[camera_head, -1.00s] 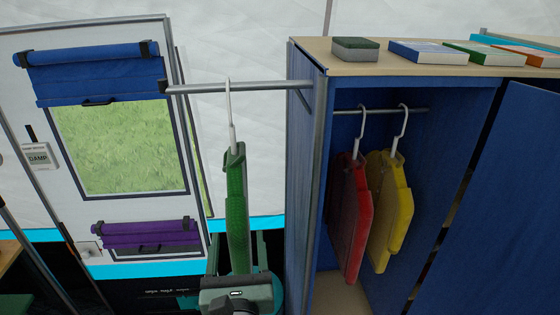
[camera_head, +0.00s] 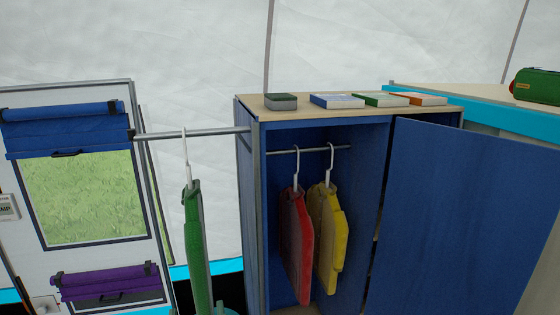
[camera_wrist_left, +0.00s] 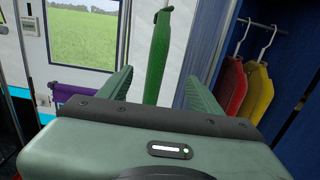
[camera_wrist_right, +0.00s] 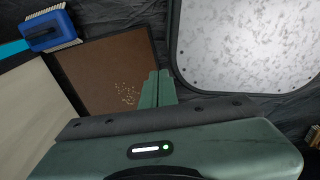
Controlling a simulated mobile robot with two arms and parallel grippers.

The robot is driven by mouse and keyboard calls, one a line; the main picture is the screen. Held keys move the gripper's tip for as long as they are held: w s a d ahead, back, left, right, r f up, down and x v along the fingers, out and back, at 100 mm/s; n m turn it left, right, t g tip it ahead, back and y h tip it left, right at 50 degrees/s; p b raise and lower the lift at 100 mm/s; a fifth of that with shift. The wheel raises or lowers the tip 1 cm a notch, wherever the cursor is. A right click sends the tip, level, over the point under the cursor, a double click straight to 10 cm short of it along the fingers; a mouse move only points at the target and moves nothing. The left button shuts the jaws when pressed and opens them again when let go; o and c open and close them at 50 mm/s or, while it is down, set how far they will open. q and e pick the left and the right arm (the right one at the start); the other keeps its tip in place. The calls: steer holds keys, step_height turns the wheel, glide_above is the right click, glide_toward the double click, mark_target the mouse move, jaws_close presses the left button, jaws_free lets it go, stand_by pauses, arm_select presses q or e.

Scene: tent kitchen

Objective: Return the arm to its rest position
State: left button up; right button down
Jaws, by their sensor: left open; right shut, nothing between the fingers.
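My left gripper (camera_wrist_left: 158,73) is open in the left wrist view, with its two green fingers spread apart. A green garment on a white hanger (camera_head: 195,245) hangs from the rail outside the wardrobe. It also shows in the left wrist view (camera_wrist_left: 158,50), in the gap between the fingers and seemingly beyond them; the fingers do not grip it. My right gripper (camera_wrist_right: 158,74) is shut and empty in the right wrist view, its fingers together. In the head view neither gripper's fingers can be made out.
The blue wardrobe (camera_head: 248,215) stands open, holding a red garment (camera_head: 297,240) and a yellow garment (camera_head: 328,235). Its blue door (camera_head: 465,220) fills the right. The grey rail (camera_head: 215,133) juts left. A brown board (camera_wrist_right: 115,75) and a blue brush (camera_wrist_right: 48,28) show in the right wrist view.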

arm_select(q)
steer(key=w+d+f+n+g+h, duration=0.1)
steer(key=d+f+n+g+h, duration=0.1)
steer(key=f, duration=1)
steer(key=w+d+f+n+g+h, duration=0.2)
steer(key=f, duration=0.9)
steer(key=s+a+f+n+g, duration=0.1)
steer(key=s+f+n+g, duration=0.15)
steer(key=f, duration=0.65)
steer(key=s+f+n+g, duration=0.2)
steer(key=s+f+n, duration=0.1)
steer(key=f, duration=0.7)
steer(key=s+a+f+n+g+h, duration=0.1)
steer(key=s+a+f+n+g, duration=0.15)
steer(key=s+f+n, duration=0.45)
steer(key=s+a+f+n+g, duration=0.2)
steer(key=s+a+f+n, duration=0.15)
steer(key=s+f, duration=0.65)
steer(key=s+a+f+n+g, duration=0.1)
steer(key=s+a+f+n, duration=0.2)
steer(key=s, duration=0.6)
steer(key=s+a+f+n+g, duration=0.2)
steer(key=s+f+n, duration=0.4)
steer(key=s, duration=0.3)
steer(key=shift+s+a+n+g, duration=0.25)
steer(key=shift+a+n+g, duration=0.05)
steer(key=shift+a+n, duration=0.4)
steer(key=shift+d+f, duration=0.1)
